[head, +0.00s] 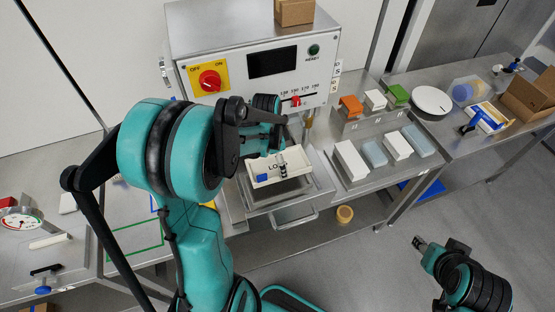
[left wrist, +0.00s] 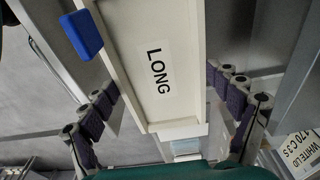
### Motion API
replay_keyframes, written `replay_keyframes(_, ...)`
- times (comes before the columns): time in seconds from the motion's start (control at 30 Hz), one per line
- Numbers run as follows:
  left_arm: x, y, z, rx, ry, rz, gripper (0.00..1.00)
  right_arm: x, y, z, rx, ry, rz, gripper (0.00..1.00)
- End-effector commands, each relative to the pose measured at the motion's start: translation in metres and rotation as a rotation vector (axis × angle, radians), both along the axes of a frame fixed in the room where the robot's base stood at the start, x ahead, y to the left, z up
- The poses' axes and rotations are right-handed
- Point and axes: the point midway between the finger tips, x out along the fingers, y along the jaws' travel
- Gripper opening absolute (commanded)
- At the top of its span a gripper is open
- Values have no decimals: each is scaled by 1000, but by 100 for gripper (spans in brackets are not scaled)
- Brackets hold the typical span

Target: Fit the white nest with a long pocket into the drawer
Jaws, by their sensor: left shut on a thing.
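In the left wrist view the nest (left wrist: 150,25) lies lengthwise between the fingers, label facing the camera. My left gripper (head: 281,162) is shut on it, with fingers at both long sides in the left wrist view (left wrist: 168,100). The pulled-out steel drawer (head: 293,213) is under the nest at the machine's front. The arm hides part of both, and I cannot tell whether the nest touches the drawer. My right gripper (head: 419,243) is far off, over the floor at right.
The machine (head: 250,50) has a red knob (head: 209,81) and a dark display (head: 272,61). Right of the drawer, a steel bench (head: 345,180) carries white and blue-grey blocks. Left, a green outlined area (head: 135,254) is empty. A sign reading WHITE LID (left wrist: 300,145) shows in the wrist view.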

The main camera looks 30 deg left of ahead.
Motion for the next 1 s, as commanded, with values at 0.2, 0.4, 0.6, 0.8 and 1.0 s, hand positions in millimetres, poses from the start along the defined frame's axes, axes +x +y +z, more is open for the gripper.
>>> replay_keyframes(0.2,0,0,0,-1,-1,0,57,0,0,-2,0,0,0,40)
replay_keyframes(0.4,0,0,-12,-1,-1,0,57,0,0,-13,0,0,0,40)
replay_keyframes(0.6,0,0,-31,-1,-1,0,57,0,0,-30,0,0,0,40)
replay_keyframes(0.8,0,0,-50,-1,-1,0,57,0,0,-46,0,0,0,40)
replay_keyframes(1.0,0,0,-58,-1,-1,0,57,0,0,-53,0,0,0,40)
